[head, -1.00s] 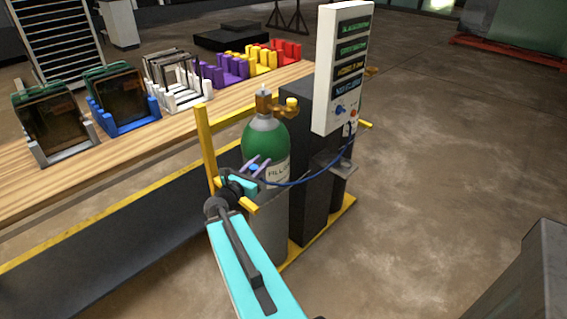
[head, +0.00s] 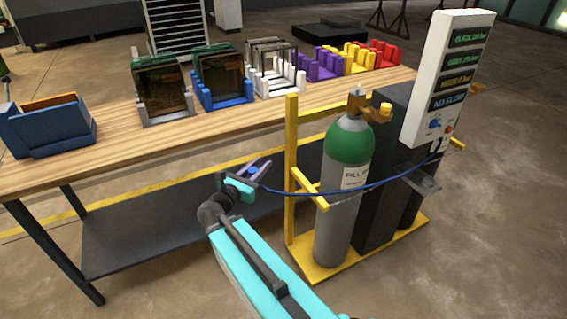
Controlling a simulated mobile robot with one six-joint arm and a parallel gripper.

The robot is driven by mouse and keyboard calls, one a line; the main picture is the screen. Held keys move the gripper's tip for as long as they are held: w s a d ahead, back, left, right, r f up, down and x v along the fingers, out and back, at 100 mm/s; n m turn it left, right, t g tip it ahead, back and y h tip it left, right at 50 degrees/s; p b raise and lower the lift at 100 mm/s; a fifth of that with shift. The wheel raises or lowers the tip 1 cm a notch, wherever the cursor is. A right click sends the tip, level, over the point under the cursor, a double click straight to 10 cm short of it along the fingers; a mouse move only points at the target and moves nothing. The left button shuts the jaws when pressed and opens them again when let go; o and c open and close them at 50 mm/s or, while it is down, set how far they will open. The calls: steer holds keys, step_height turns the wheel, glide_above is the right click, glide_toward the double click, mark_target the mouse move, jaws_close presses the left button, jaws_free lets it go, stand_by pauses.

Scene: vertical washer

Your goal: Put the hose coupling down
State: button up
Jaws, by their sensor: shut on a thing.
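My gripper (head: 260,172) is shut on the hose coupling (head: 254,170), a small blue piece between its purple fingers. It is in the air in front of the wooden bench, left of the green and grey gas cylinder (head: 347,145). A blue hose (head: 340,192) runs from the coupling across the front of the cylinder to the white display panel (head: 447,85). The gripper covers much of the coupling.
The cylinder stands on a yellow-framed cart (head: 291,170) with a grey bracket (head: 425,183) at its right. The wooden bench (head: 130,150) holds a blue bin (head: 47,125) and several coloured racks (head: 222,80). Open floor lies at right.

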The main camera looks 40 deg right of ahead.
steer(key=w+a+n+t+y, duration=0.2)
steer(key=a+n+t, duration=0.1)
steer(key=a, duration=2.1)
steer(key=shift+a+r+t, duration=0.3)
steer(key=shift+r+t, duration=0.1)
steer(key=shift+t, duration=0.1)
steer(key=shift+d, duration=0.1)
